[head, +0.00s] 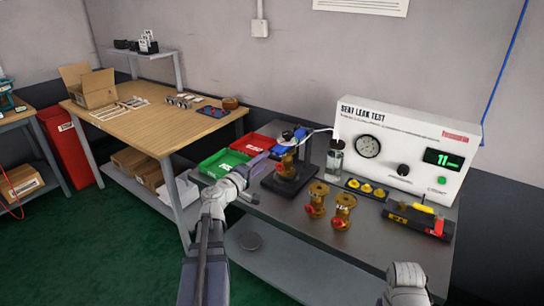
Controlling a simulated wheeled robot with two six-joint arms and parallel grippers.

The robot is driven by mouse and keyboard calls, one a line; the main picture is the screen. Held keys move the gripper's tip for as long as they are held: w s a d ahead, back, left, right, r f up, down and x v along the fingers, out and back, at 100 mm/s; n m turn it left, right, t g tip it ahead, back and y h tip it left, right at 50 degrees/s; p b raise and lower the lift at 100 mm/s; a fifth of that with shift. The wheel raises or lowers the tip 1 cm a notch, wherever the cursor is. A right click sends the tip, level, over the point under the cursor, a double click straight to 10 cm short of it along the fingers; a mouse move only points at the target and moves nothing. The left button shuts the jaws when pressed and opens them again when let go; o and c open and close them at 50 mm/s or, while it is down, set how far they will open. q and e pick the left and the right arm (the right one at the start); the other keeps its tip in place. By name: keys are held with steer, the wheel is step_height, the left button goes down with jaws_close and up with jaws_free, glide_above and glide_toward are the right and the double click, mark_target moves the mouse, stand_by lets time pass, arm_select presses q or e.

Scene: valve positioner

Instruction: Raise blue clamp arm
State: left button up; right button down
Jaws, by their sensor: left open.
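The blue clamp arm (289,136) shows at the top of a small fixture on the grey bench, above a brass valve (288,163) on a dark base (290,183). The clamp is small here, and I cannot tell its exact angle. My left gripper (265,158) is open, just left of the fixture and a little below the clamp arm, over the trays' right side. I cannot tell whether it touches the fixture. Of my right arm only a grey link shows at the bottom right; its gripper is not in view.
A green tray (222,164) and a red tray (252,144) lie left of the fixture. Two brass valves (317,200) stand in front. A clear jar (335,160) and the white seat leak tester (402,150) stand to the right. A wooden table (160,125) is at left.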

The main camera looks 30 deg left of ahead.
mark_target(269, 157)
arm_select(q)
steer(key=w, duration=0.5)
steer(key=shift+w+d, duration=0.25)
steer(key=shift+w, duration=0.1)
jaws_close()
stand_by(1.2)
